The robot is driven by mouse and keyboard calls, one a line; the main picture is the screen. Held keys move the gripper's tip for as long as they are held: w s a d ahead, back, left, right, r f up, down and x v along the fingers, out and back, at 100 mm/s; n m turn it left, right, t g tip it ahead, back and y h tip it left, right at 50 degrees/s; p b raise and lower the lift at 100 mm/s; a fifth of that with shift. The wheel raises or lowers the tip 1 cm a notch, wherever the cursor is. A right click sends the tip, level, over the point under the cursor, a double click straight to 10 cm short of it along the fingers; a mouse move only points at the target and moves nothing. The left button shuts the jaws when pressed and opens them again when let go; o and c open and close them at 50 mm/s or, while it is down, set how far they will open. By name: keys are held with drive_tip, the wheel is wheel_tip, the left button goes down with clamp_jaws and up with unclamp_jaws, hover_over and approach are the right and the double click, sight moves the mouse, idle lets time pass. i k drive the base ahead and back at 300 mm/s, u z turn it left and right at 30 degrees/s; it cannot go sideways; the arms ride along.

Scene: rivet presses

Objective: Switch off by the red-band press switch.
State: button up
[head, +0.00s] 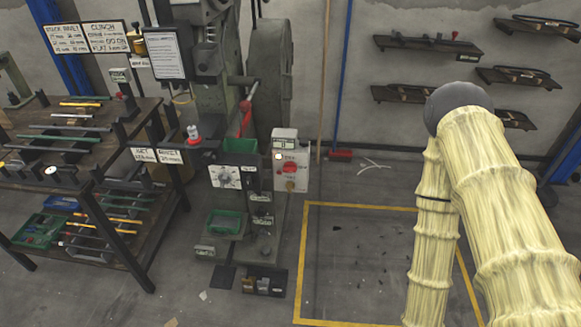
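A tall grey-green rivet press (212,75) stands left of the middle, with a large flywheel (271,75) at its right side. A pale switch box (291,148) is mounted at the press's right side, with a label at its top. The box carries a red knob (290,169) and a small lit lamp (278,156). The knob's exact setting is too small to read. I cannot make out for certain a red band on this press. My arm, in a pale yellow sleeve, fills the right side. My gripper is outside the picture.
A dark rack (70,185) with rods, tools and a green bin (38,231) stands at left. A green tray (225,222) sits low on the press. Yellow floor lines (358,207) frame a mostly clear area right of it. Wall shelves (430,44) hang behind my arm.

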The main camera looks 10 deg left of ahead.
sight(289, 166)
drive_tip(key=z, duration=0.15)
drive_tip(key=k, duration=0.65)
drive_tip(key=u, duration=1.25)
drive_tip(key=i, duration=0.5)
drive_tip(key=z, duration=0.05)
